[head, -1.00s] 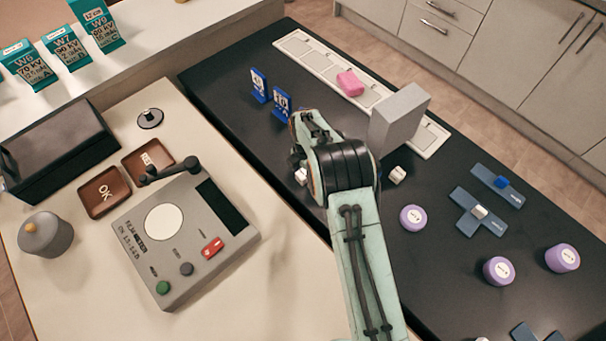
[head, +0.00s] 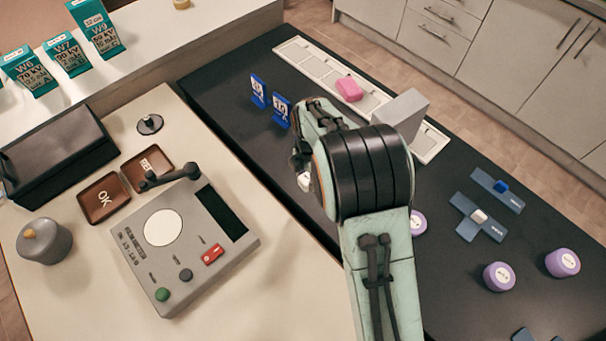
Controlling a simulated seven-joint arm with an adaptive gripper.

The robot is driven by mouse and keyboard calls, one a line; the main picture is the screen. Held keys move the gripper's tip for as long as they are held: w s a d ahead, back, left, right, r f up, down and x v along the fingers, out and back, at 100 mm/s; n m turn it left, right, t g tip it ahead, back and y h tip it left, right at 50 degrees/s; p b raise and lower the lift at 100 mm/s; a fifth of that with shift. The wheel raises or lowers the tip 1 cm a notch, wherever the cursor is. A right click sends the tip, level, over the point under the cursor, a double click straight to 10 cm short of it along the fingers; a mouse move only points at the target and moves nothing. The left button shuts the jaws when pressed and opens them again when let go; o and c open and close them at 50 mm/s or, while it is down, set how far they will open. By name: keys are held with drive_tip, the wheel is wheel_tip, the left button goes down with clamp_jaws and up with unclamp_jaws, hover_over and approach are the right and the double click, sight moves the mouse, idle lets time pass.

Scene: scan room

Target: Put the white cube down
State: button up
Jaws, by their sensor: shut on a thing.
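My gripper (head: 303,172) shows only in part at the left side of my wrist, which covers most of it. It is shut on the white cube (head: 301,160), of which a small pale part shows at the wrist's left edge, over the dark bench (head: 235,110). I cannot tell how far the cube is from the bench top.
Two blue number stands (head: 281,111) stand just behind my gripper. A white slotted strip (head: 310,60) with a pink block (head: 349,89) and a grey box (head: 404,112) lie farther back. Purple round pieces (head: 499,276) and blue holders (head: 477,217) are at right. A grey control box (head: 185,250) stands at left.

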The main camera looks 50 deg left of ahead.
drive_tip(key=s+d+r, duration=0.4)
drive_tip(key=s+d, duration=0.1)
drive_tip(key=d, duration=0.3)
drive_tip(key=m, duration=1.7)
hover_over(440, 305)
wheel_tip(440, 305, down, 4)
wheel_tip(440, 305, down, 8)
drive_tip(key=shift+f, duration=0.2)
drive_tip(key=o, duration=0.9)
drive_tip(key=shift+f, duration=0.1)
drive_tip(key=shift+o, duration=0.2)
